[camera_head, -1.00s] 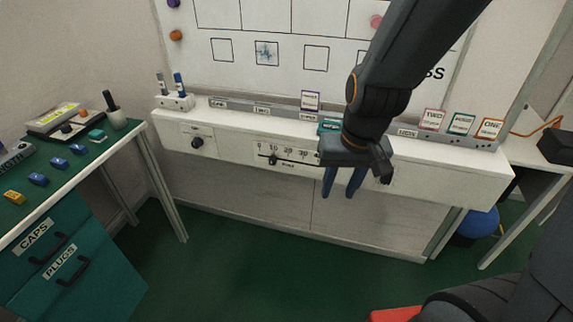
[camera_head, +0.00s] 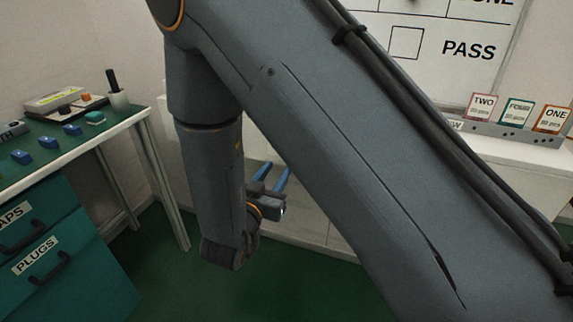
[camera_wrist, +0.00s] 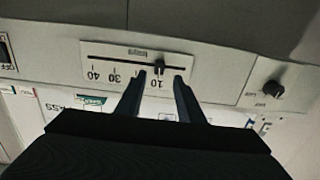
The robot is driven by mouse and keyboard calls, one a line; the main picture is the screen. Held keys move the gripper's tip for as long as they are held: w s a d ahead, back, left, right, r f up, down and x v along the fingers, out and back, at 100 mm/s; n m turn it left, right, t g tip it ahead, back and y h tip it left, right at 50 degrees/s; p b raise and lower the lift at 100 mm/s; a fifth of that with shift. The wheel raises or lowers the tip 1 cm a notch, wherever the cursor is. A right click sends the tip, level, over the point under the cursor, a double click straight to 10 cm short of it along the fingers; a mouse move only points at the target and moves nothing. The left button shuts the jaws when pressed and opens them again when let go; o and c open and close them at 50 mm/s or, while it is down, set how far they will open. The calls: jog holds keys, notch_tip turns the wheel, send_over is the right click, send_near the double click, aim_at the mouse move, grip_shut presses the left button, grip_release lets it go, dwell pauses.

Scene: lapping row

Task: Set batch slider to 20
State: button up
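The batch slider's black knob (camera_wrist: 159,67) sits on a dark slot in a white scale plate (camera_wrist: 104,62), upside down in the wrist view. The knob is by the 10 mark. The 40 and 30 marks show to its left, and a finger covers the 20 mark. My gripper (camera_wrist: 160,78) is open and empty, its two fingertips apart on either side of the knob in the picture. Contact cannot be told. In the head view my gripper (camera_head: 271,176) points toward the panel, and my arm hides the slider.
A black rotary knob (camera_wrist: 274,89) is on the panel beside the scale. A green-topped workbench (camera_head: 60,160) with drawers stands at the left. Cards in a rack (camera_head: 514,132) stand on the ledge at the right. Open green floor lies below.

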jog(key=x, duration=0.7)
jog(key=shift+w+r+b, duration=0.2)
jog(key=shift+b, duration=0.25)
jog(key=shift+d, duration=0.1)
grip_shut()
